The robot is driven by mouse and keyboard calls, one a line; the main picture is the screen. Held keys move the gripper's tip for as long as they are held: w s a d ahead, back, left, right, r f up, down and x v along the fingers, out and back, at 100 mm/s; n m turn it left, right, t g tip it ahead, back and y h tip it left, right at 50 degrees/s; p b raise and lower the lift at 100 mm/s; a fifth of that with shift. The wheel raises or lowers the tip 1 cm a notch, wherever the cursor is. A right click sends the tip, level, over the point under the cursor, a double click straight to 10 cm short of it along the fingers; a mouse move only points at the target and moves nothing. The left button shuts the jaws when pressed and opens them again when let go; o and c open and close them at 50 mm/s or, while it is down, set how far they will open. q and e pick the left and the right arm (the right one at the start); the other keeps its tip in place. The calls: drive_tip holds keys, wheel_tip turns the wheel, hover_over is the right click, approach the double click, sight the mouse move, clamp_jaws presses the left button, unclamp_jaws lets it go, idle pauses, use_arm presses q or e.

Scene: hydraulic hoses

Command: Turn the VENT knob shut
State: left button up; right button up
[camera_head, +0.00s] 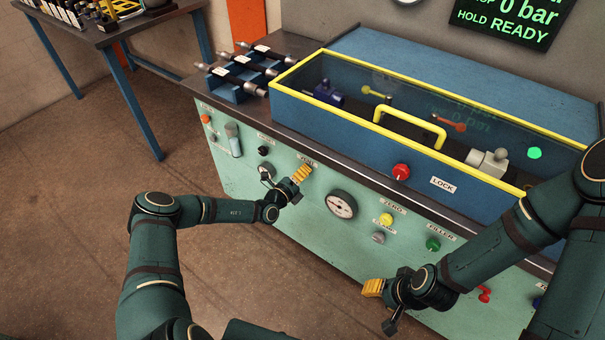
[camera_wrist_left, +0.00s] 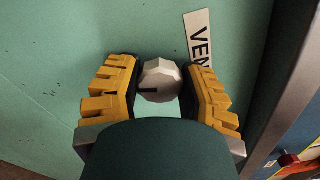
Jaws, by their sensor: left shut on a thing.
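The VENT knob (camera_wrist_left: 160,75) is a pale grey, faceted knob with a dark pointer line, on the light green panel. In the left wrist view it sits between the two yellow fingers of my left gripper (camera_wrist_left: 158,88), which is shut on it. The label (camera_wrist_left: 199,42) beside it reads "VEN", its end hidden by a finger.
A pressure gauge (camera_head: 342,204) is right of my left gripper. Yellow (camera_head: 386,219), grey (camera_head: 378,237) and green (camera_head: 433,244) knobs lie further right. A red LOCK knob (camera_head: 401,172) is on the yellow-framed cover (camera_head: 455,157). The floor at left is clear.

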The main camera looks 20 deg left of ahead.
use_arm(q)
drive_tip(key=shift+w+a+r+n, duration=0.15)
drive_tip(key=shift+r+n, duration=0.05)
drive_tip(key=shift+n, duration=0.4)
drive_tip(key=shift+a+n, duration=0.15)
drive_tip(key=shift+n, duration=0.45)
idle(1.2)
drive_tip(key=o, duration=1.2)
drive_tip(key=shift+f, duration=0.15)
drive_tip(key=shift+s, duration=0.25)
drive_tip(key=v, duration=1.1)
drive_tip(key=shift+s, duration=0.35)
